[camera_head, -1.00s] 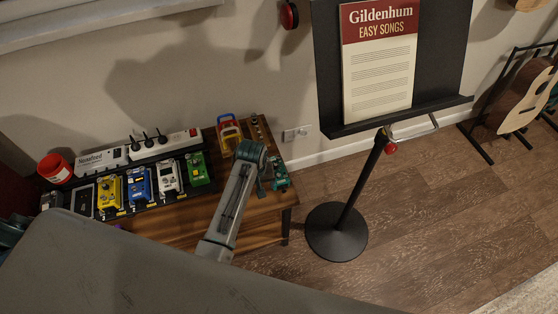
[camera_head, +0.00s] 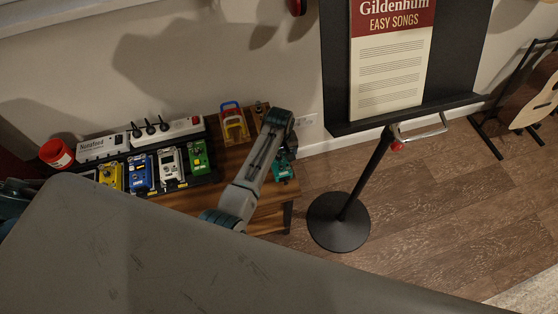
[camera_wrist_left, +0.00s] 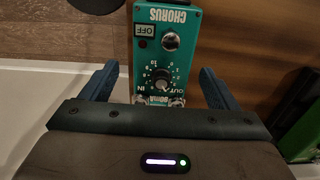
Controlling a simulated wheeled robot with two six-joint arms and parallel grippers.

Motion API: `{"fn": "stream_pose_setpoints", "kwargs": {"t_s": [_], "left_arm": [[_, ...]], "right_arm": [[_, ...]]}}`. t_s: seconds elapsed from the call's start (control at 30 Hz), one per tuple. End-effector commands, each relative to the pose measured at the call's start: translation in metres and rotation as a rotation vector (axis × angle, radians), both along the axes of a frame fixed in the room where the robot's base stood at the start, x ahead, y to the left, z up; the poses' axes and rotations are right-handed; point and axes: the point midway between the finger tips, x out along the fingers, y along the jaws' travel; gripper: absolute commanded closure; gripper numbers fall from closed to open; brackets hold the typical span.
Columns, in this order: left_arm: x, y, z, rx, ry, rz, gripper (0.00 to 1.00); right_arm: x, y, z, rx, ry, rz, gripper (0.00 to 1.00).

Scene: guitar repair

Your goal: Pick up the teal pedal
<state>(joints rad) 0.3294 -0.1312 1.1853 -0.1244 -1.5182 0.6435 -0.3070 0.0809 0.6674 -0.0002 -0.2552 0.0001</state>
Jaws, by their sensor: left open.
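The teal pedal (camera_head: 283,170) lies near the right end of the wooden bench in the head view, partly covered by my left arm. In the left wrist view the teal pedal (camera_wrist_left: 165,50) shows its CHORUS label upside down, with a large knob and a small footswitch. My left gripper (camera_wrist_left: 159,72) is open, with one blue finger on each side of the pedal's near end. Contact with the pedal cannot be told. In the head view my left gripper (camera_head: 289,144) is mostly hidden beside the pedal. My right gripper is not seen.
The wooden bench (camera_head: 272,218) also holds a pedalboard with yellow (camera_head: 110,177), blue (camera_head: 141,174), white (camera_head: 171,168) and green (camera_head: 198,160) pedals. A music stand (camera_head: 340,222) is at the right.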

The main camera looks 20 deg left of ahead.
Motion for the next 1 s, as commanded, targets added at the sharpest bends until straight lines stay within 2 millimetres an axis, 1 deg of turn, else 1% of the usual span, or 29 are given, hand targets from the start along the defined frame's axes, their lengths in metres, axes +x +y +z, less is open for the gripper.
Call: {"fn": "stream_pose_setpoints", "kwargs": {"t_s": [0.03, 0.1, 0.2, 0.43, 0.47, 0.5, 0.67, 0.7, 0.73, 0.77, 1.0], "left_arm": [[-0.001, 0.003, -0.007, 0.002, 0.004, 0.0, 0.18], [-0.001, 0.002, -0.018, 0.001, 0.003, 0.0, 0.18], [-0.001, 0.002, -0.025, 0.0, 0.001, 0.0, 0.18], [0.0, 0.002, -0.027, 0.0, -0.001, 0.0, 0.18], [0.0, 0.002, -0.027, 0.0, -0.001, 0.0, 0.2], [-0.001, 0.002, -0.027, -0.001, -0.001, 0.0, 0.28], [-0.001, 0.002, -0.027, 0.0, 0.0, 0.0, 0.59], [-0.001, 0.002, -0.027, 0.0, 0.0, 0.0, 0.67], [-0.001, 0.002, -0.027, 0.0, 0.0, 0.0, 0.73], [0.0, 0.002, -0.026, 0.0, -0.001, 0.0, 0.77], [0.0, 0.002, -0.026, 0.0, -0.001, 0.0, 0.77]], "right_arm": [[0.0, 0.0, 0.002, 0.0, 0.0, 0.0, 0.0], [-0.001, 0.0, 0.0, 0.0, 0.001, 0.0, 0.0], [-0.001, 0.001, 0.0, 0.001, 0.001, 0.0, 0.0], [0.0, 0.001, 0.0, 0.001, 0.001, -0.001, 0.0], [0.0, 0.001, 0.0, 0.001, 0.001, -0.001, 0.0], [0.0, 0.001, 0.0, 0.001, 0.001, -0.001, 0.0], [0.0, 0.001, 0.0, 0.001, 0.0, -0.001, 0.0], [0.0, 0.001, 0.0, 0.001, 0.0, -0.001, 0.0], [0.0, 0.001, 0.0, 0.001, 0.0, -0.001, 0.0], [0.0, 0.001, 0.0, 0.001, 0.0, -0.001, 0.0], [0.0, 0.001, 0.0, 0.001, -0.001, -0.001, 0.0]]}}
